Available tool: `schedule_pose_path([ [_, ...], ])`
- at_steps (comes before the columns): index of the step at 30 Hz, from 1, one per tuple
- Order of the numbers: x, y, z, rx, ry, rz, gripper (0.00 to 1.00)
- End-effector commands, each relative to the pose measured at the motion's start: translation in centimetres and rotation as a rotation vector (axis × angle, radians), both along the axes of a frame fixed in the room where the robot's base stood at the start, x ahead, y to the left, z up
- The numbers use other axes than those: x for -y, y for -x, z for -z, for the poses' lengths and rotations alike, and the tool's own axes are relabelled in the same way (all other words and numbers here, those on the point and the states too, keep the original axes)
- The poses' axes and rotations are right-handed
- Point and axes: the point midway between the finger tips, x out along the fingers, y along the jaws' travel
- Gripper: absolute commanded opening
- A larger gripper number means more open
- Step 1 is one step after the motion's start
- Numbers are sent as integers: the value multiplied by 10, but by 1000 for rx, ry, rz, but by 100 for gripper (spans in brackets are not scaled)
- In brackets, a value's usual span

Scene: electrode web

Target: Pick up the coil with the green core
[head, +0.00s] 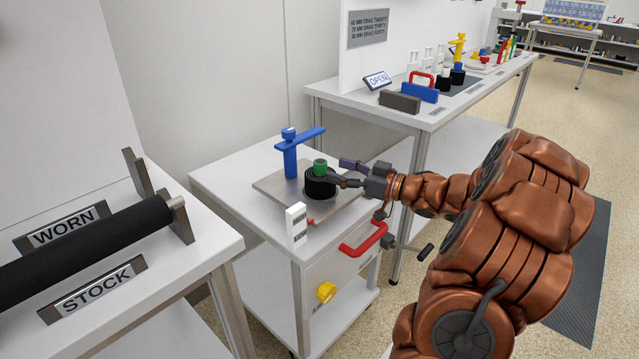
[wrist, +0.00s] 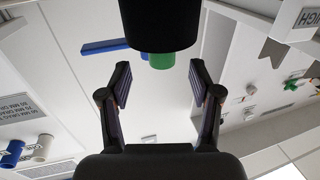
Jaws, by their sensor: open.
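The coil with the green core is a black roll (head: 319,186) with a green core (head: 320,168) standing out of its top. It stands upright on a grey plate (head: 268,184) on a white cart. My gripper (head: 340,172) is open at the coil's right side in the head view. In the wrist view the black roll (wrist: 160,24) lies just past the tips of my gripper (wrist: 161,75), roughly centred, and the green core (wrist: 161,60) shows below it. Nothing is between the fingers. Whether a finger touches the coil cannot be told.
A blue post with a crossbar (head: 290,152) stands beside the coil on the plate. A white marked block (head: 296,224) stands at the cart's front edge. A red handle (head: 363,239) and yellow knob (head: 326,292) are on the cart's front. A WORN/STOCK bench (head: 192,290) stands left.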

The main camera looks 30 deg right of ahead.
Motion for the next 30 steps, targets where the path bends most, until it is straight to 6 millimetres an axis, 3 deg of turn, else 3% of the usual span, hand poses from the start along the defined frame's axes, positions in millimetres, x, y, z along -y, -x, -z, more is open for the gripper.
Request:
schedule_pose_path([
  [18,-27,-43,3,0,0,-6,63],
  [30,-29,-49,2,-1,0,-2,63],
])
